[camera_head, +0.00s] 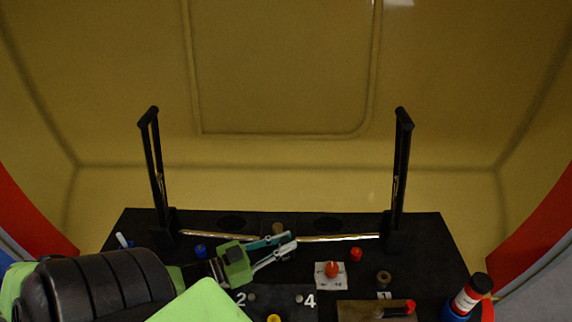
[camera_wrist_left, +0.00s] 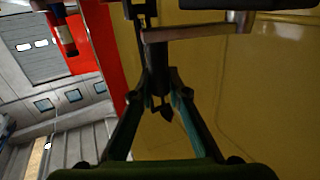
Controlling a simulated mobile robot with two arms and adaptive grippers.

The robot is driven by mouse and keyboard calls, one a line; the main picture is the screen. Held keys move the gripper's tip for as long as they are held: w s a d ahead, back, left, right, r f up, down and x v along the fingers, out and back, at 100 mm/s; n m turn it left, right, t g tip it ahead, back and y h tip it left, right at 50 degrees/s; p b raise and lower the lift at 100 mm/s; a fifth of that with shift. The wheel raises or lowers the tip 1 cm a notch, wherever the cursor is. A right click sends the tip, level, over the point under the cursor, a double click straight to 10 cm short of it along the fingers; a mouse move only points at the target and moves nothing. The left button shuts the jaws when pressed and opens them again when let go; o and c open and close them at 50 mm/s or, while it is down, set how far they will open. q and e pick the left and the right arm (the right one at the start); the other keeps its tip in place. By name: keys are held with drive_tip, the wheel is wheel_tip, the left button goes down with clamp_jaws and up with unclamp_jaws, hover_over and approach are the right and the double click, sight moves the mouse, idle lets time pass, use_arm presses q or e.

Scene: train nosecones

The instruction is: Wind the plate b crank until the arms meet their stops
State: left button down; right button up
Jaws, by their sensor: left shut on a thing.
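The black plate (camera_head: 340,275) carries two upright black arms, a left arm (camera_head: 157,165) and a right arm (camera_head: 400,165), with a shiny rod (camera_head: 340,238) running between their feet. My left gripper (camera_head: 288,242) is over the middle of the plate, near a small brown knob (camera_head: 278,228). In the left wrist view its fingers (camera_wrist_left: 157,100) close on a dark upright handle (camera_wrist_left: 158,72). A grey metal crank bar (camera_wrist_left: 195,33) runs right from that handle's top. The handle is hard to make out in the head view. My right gripper is not in view.
A red knob on a white label (camera_head: 330,281), a blue knob (camera_head: 201,251) and a red knob (camera_head: 356,254) stand on the plate. A yellow shell wall (camera_head: 280,60) rises behind.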

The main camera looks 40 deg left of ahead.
use_arm(q)
drive_tip(key=shift+s+a+f, duration=0.15)
drive_tip(key=shift+a+f, duration=0.05)
drive_tip(key=shift+a, duration=0.05)
drive_tip(key=c, duration=2.1)
unclamp_jaws()
drive_tip(key=shift+o, duration=0.9)
drive_tip(key=shift+s+a+r, duration=0.15)
drive_tip(key=shift+s+a, duration=0.15)
drive_tip(key=shift+s, duration=0.1)
wheel_tip(320, 180, up, 10)
